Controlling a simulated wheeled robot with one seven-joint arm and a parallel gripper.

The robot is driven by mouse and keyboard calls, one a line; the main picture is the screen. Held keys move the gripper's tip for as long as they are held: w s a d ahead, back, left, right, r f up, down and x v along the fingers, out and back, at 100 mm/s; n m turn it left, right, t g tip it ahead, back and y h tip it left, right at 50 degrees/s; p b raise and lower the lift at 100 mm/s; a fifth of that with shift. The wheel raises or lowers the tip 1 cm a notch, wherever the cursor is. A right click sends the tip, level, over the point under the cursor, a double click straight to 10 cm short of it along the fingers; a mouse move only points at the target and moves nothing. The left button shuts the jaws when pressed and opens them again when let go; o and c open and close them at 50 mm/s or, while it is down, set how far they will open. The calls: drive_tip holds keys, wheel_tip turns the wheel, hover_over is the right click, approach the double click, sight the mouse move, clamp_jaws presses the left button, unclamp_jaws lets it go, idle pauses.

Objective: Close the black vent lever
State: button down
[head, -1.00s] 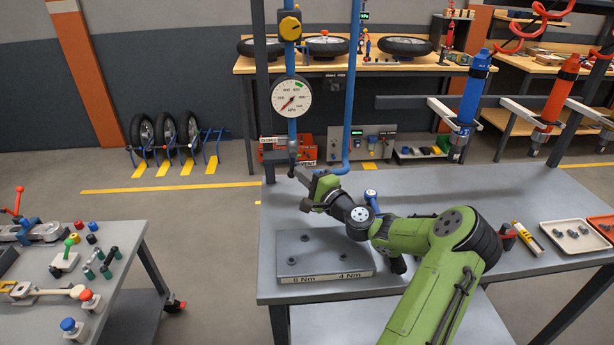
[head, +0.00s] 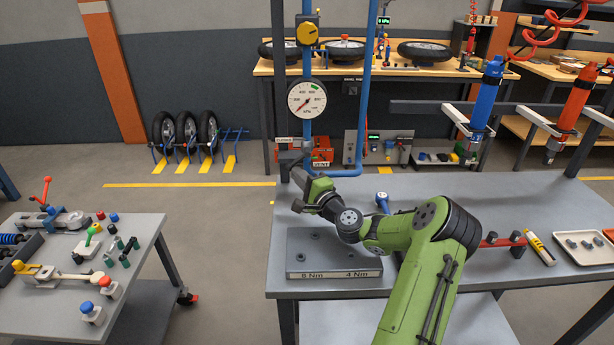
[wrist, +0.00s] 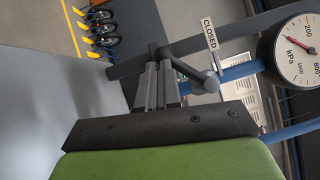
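The black vent lever (wrist: 188,68) is on the blue pipe in the wrist view. Its round hub (wrist: 210,83) is at the right and its arm slants up and left to my fingertips. A CLOSED tag (wrist: 208,33) stands above the hub; the lever's arm points to the left of it. My gripper (wrist: 158,68) has its fingers close together, seemingly shut, with the tips at the lever's outer end. They look in contact, but a grip on it is not clear. In the head view my gripper (head: 296,174) is beside the pipe and covers part of the lever. The VENT label (head: 321,163) shows right of it.
The pressure gauge (head: 307,98) is on the pipe above, with a yellow knob (head: 307,33) over it. A dark post (head: 281,110) stands just left of the pipe. A grey torque block (head: 333,252) lies on the bench under my arm. The bench's right half holds tools and trays.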

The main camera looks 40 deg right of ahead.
sight(289, 169)
drive_tip(key=shift+w+a+r+m+t+h, duration=0.2)
drive_tip(key=shift+w+a+r+m+t, duration=0.25)
drive_tip(key=shift+r+m, duration=0.2)
drive_tip(key=shift+w+a+r+m+t+h, duration=0.2)
drive_tip(key=shift+w+a+r+m+t, duration=0.2)
drive_tip(key=shift+a+r+m, duration=0.25)
